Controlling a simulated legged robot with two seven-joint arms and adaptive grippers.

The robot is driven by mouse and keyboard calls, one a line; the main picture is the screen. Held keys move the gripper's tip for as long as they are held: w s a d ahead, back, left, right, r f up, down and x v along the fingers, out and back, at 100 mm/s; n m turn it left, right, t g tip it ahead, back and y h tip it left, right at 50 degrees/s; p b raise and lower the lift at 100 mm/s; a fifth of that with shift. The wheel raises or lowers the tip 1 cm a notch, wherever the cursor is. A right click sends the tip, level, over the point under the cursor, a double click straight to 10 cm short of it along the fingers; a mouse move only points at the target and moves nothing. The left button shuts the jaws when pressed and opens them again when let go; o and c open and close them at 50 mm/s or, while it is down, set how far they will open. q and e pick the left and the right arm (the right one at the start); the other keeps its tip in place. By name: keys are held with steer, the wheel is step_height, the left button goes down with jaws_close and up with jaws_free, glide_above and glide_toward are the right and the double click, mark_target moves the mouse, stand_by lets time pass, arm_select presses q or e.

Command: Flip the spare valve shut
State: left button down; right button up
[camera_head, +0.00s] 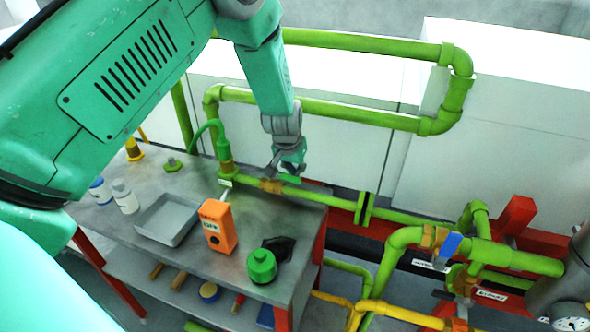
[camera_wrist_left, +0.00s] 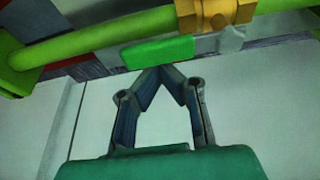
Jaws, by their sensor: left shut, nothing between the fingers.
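A brass valve body (camera_head: 270,186) sits on the green pipe behind the workbench; I take it for the spare valve, though its label cannot be read. In the left wrist view the brass body (camera_wrist_left: 215,12) shows at the top, with a green lever handle (camera_wrist_left: 158,52) lying roughly along the pipe beside it. My left gripper (camera_head: 272,172) is shut and empty, close to this valve. In the left wrist view its fingertips (camera_wrist_left: 160,70) meet right at the lever's lower edge; whether they touch it I cannot tell. My right gripper is not in view.
A blue-handled valve (camera_head: 449,246) sits on the pipes to the right, near a gauge (camera_head: 572,324). The grey workbench (camera_head: 180,255) holds a tray (camera_head: 168,219), an orange box (camera_head: 217,226) and a green canister (camera_head: 262,266). Green pipes (camera_head: 340,110) run behind my left arm.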

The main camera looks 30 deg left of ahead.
arm_select(q)
steer(key=shift+s+m, duration=0.3)
steer(key=shift+m, duration=0.3)
steer(key=m, duration=0.1)
steer(key=s+m+h, duration=0.1)
steer(key=shift+s+d+m, duration=0.3)
steer(key=shift+d+m, duration=0.05)
steer(key=shift+m, duration=0.05)
steer(key=s+m, duration=0.1)
steer(key=s+m+h, duration=0.1)
steer(key=m, duration=0.1)
steer(key=shift+m+p, duration=0.3)
steer(key=shift+p, duration=0.1)
steer(key=m, duration=0.1)
steer(key=s+m+g+h, duration=0.1)
steer(key=m, duration=0.1)
steer(key=s+m, duration=0.1)
steer(key=shift+s+a+m+h, duration=0.1)
steer(key=shift+a+m+h, duration=0.2)
steer(key=shift+s+a+m+g+h, duration=0.15)
steer(key=shift+s+a+m+g, duration=0.15)
steer(key=shift+m, duration=0.4)
steer(key=shift+s+a+m+g+h, duration=0.2)
steer(key=shift+s+m, duration=0.1)
steer(key=shift+m, duration=0.4)
steer(key=shift+w+f, duration=0.1)
steer(key=shift+w, duration=0.1)
steer(key=shift+w+a+b, duration=0.35)
steer(key=shift+w, duration=0.15)
